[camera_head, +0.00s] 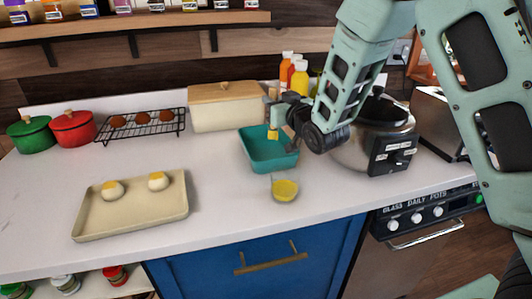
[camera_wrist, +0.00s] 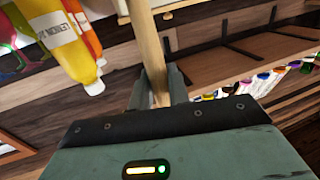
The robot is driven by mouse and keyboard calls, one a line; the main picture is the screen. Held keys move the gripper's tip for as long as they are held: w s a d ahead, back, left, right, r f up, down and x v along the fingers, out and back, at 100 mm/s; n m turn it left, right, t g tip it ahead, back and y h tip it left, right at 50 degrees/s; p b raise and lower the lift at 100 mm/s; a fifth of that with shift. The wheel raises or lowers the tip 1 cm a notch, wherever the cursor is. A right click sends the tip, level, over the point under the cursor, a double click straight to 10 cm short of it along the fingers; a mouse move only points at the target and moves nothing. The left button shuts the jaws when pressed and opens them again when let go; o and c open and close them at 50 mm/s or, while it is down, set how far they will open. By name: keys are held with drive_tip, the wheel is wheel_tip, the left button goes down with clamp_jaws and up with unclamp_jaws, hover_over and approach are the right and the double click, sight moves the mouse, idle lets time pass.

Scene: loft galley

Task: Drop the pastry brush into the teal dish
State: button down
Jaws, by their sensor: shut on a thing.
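The teal dish (camera_head: 272,164) sits on the white counter, left of the silver cooker. My gripper (camera_head: 277,111) is above the dish, shut on the pastry brush (camera_head: 272,133). The brush hangs roughly upright, its yellowish lower end over the dish's opening. I cannot tell how far that end is above the dish floor. In the wrist view, the brush's wooden handle (camera_wrist: 149,45) stands between the fingers of my gripper (camera_wrist: 160,88).
A silver cooker (camera_head: 374,145) stands right of the dish, close to my arm. A cream bread box (camera_head: 226,112) and sauce bottles (camera_head: 299,80) are behind. A yellow-filled cup (camera_head: 285,190) stands in front. A baking tray (camera_head: 130,222) lies left.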

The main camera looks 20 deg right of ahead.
wheel_tip(320, 180, down, 2)
drive_tip(key=shift+f+b, duration=0.1)
drive_tip(key=shift+b, duration=0.25)
drive_tip(key=c, duration=1.3)
unclamp_jaws()
drive_tip(key=shift+o, duration=0.2)
wheel_tip(320, 180, up, 10)
drive_tip(key=shift+r+b, duration=0.1)
drive_tip(key=shift+b, duration=0.3)
